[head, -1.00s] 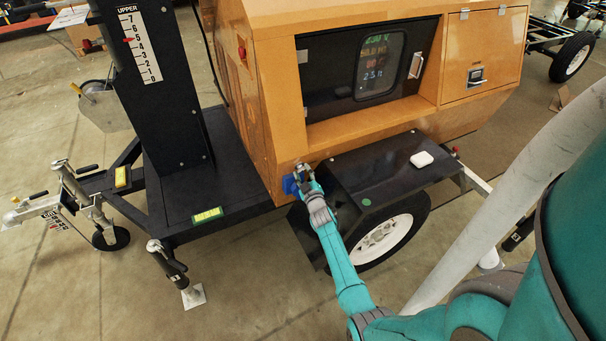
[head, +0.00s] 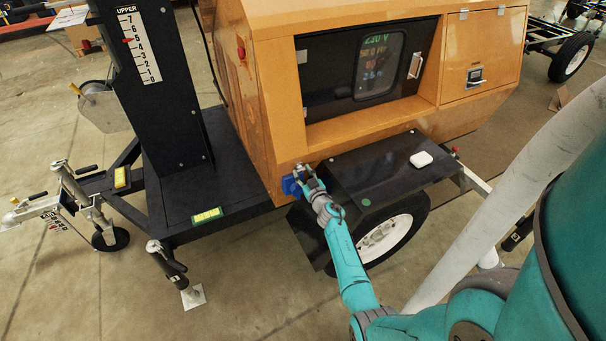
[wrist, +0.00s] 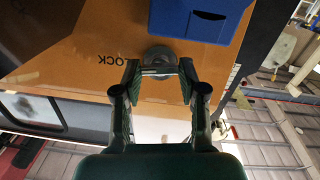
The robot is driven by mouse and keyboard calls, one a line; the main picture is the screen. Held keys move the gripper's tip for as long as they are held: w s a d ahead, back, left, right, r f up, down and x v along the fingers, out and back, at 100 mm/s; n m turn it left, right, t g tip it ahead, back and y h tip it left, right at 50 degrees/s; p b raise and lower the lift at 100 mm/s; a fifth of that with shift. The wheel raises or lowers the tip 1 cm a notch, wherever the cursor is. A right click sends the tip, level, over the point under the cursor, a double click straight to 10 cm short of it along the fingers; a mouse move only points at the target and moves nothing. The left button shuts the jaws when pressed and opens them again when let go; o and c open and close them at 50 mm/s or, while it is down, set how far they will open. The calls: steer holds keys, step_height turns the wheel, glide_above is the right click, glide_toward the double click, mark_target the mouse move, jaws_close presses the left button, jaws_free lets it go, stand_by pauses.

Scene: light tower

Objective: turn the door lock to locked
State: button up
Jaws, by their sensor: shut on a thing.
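The door lock (wrist: 161,56) is a round grey metal knob with a bar across it, on the orange housing low near the corner. In the wrist view it lies between the two fingertips of my gripper (wrist: 160,72), which is shut on its bar. The bar looks roughly level in that view. Printed letters reading "LOCK" (wrist: 122,60) appear upside down beside it. In the head view my gripper (head: 306,174) is at the housing's lower corner and hides the lock.
A blue box (head: 291,186) is fixed right beside the lock; it also shows in the wrist view (wrist: 200,18). The black fender (head: 385,175) with a white object (head: 421,159) lies to the right, above the wheel. The dark-framed door (head: 370,65) with a lit display is above.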

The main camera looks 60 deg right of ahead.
steer(key=shift+m+y, duration=0.3)
steer(key=shift+m, duration=0.2)
steer(key=shift+m+t, duration=0.3)
steer(key=o, duration=1.1)
steer(key=shift+o, duration=0.2)
steer(key=v, duration=1.2)
steer(key=shift+r, duration=0.1)
